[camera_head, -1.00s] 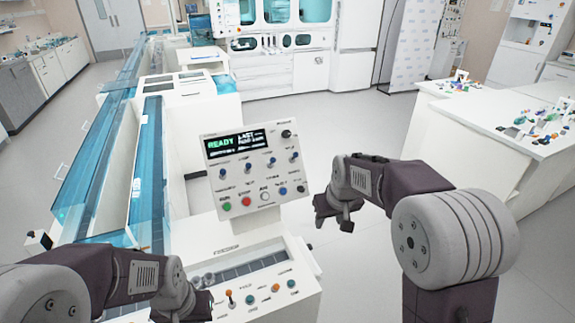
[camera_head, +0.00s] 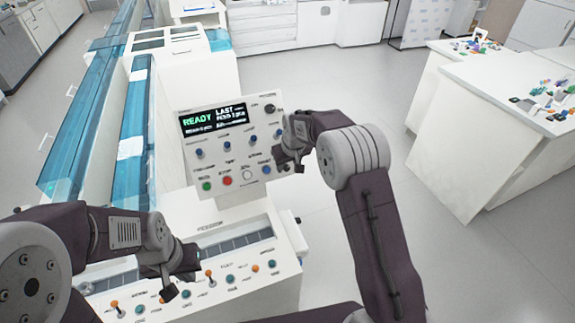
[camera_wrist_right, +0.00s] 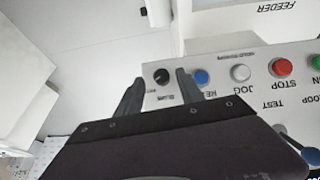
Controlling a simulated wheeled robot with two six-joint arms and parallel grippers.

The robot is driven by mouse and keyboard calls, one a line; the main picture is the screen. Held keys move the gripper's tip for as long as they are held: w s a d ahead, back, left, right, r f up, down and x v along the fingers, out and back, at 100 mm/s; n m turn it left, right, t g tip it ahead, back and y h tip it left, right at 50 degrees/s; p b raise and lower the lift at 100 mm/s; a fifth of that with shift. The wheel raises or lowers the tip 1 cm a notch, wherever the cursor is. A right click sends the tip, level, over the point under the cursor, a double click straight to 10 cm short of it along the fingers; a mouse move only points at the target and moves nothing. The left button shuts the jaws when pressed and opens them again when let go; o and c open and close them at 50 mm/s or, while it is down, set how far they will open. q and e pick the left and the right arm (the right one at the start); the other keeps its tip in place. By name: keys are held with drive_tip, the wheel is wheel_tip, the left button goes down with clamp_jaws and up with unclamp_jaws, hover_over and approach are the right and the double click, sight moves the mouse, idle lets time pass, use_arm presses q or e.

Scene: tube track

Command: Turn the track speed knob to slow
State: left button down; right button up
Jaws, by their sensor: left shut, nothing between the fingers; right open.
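The light grey control panel (camera_head: 245,140) stands upright with a lit READY screen, rows of blue-capped controls and a bottom row of buttons. A black knob (camera_head: 269,108) is at its upper right. In the right wrist view, upside down, another black knob (camera_wrist_right: 161,76) sits beside a blue button. Its label is too small to read surely. I cannot tell which knob is track speed. My right gripper (camera_head: 288,164) is open at the panel's lower right corner; in the wrist view its fingertips (camera_wrist_right: 158,84) appear on either side of this knob. My left gripper (camera_head: 178,288) is shut and empty over the lower console.
The lower console (camera_head: 215,212) carries orange-tipped levers and teal knobs close to my left gripper. The blue-covered tube track (camera_head: 134,150) runs away behind it. A white bench (camera_head: 480,130) with small coloured parts stands at right. Open floor lies between bench and panel.

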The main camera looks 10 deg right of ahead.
drive_tip(key=shift+w+a+f, duration=0.2)
drive_tip(key=shift+f, duration=0.5)
use_arm(q)
drive_tip(key=shift+s+r, duration=0.15)
drive_tip(key=shift+r, duration=0.05)
use_arm(e)
drive_tip(key=shift+w+d+f, duration=0.1)
drive_tip(key=shift+d+f, duration=0.05)
drive_tip(key=shift+f, duration=0.05)
clamp_jaws()
use_arm(q)
drive_tip(key=shift+a, duration=0.1)
